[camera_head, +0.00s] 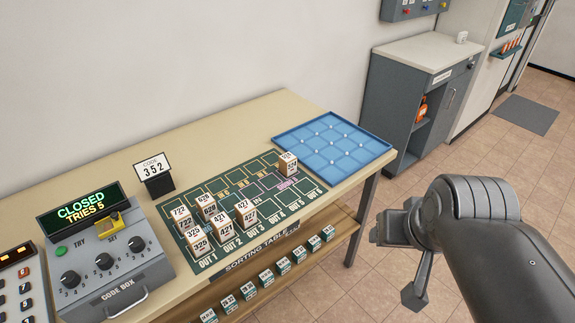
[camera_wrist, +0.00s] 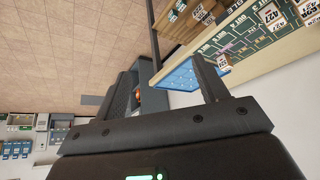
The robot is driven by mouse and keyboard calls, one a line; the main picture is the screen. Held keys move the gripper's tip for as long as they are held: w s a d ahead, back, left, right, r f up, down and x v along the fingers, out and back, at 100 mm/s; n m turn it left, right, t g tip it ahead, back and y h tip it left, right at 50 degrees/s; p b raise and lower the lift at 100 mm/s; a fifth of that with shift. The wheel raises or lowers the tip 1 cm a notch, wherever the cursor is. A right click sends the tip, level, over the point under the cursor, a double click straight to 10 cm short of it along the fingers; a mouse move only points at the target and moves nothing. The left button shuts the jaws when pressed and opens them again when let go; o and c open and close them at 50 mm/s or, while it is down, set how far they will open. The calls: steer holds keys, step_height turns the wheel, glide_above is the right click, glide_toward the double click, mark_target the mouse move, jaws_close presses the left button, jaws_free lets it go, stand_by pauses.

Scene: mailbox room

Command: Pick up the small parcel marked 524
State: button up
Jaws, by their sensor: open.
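Several small white-and-brown parcels stand on the green sorting mat (camera_head: 215,253). One parcel (camera_head: 288,163) stands apart at the mat's right end, beside the blue tray; its number is too small to read surely. The others include parcels that seem to read 722 (camera_head: 182,217), 628 (camera_head: 206,207), 325 (camera_head: 197,241), 421 (camera_head: 223,225) and 427 (camera_head: 245,212). I cannot clearly read 524 on any. My gripper (camera_head: 396,265) is open and empty, right of the table above the floor. Its fingers also show in the wrist view (camera_wrist: 163,72).
The blue gridded tray (camera_head: 333,146) lies at the table's right end. The code box (camera_head: 110,268) and a sign reading 352 (camera_head: 154,172) stand left. More small parcels (camera_head: 266,277) line the lower shelf. A grey cabinet (camera_head: 390,100) stands behind. Floor around my arm is clear.

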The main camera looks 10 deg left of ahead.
steer(key=w+a+r+m+g, duration=0.15)
steer(key=w+r, duration=0.25)
steer(key=w, duration=0.7)
steer(key=m+h, duration=0.3)
steer(key=m, duration=0.5)
glide_above(286, 158)
steer(key=s+a, duration=0.2)
step_height(286, 158, down, 16)
steer(key=shift+n+g, duration=0.25)
steer(key=shift+g, duration=0.2)
steer(key=x, duration=0.5)
steer(key=shift+d+f, duration=0.1)
steer(key=shift+d, duration=0.15)
steer(key=x, duration=0.5)
steer(key=shift+a+f, duration=0.25)
steer(key=c, duration=1.1)
